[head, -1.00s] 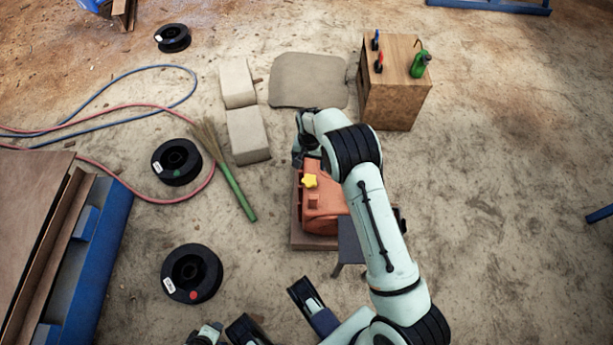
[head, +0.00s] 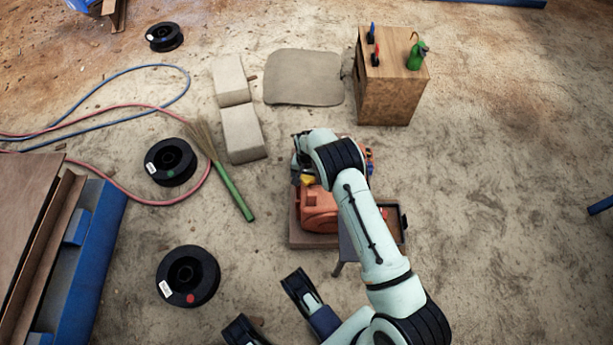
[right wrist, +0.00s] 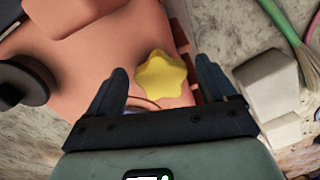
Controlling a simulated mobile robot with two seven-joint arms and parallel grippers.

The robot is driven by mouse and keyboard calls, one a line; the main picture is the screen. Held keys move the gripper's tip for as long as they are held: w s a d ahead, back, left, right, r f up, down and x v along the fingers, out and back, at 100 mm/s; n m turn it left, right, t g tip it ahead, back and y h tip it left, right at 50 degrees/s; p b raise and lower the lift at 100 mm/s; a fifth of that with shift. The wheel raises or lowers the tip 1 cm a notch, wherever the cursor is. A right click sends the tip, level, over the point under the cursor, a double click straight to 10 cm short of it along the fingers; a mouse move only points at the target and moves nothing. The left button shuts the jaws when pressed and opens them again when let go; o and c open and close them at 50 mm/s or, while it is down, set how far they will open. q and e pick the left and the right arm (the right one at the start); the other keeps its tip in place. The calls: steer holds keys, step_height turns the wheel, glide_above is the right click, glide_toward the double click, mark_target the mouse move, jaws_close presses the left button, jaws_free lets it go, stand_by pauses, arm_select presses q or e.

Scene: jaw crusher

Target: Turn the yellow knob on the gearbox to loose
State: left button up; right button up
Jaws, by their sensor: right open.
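The orange gearbox (head: 318,211) stands on a low brown base below my right arm. Its star-shaped yellow knob (head: 307,179) is partly hidden by my right gripper (head: 302,168) in the head view. In the right wrist view the yellow knob (right wrist: 162,77) lies between the two dark fingertips of the open right gripper (right wrist: 162,72). A gap shows between the left finger and the knob; the right finger is closer, and contact there is unclear.
A wooden box (head: 392,97) carries a green bottle (head: 416,56) and small tools. Two pale blocks (head: 242,134), a green-handled broom (head: 232,190) and black spools (head: 188,277) lie to the left.

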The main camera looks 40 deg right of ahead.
steer(key=c, duration=1.1)
steer(key=shift+o, duration=0.2)
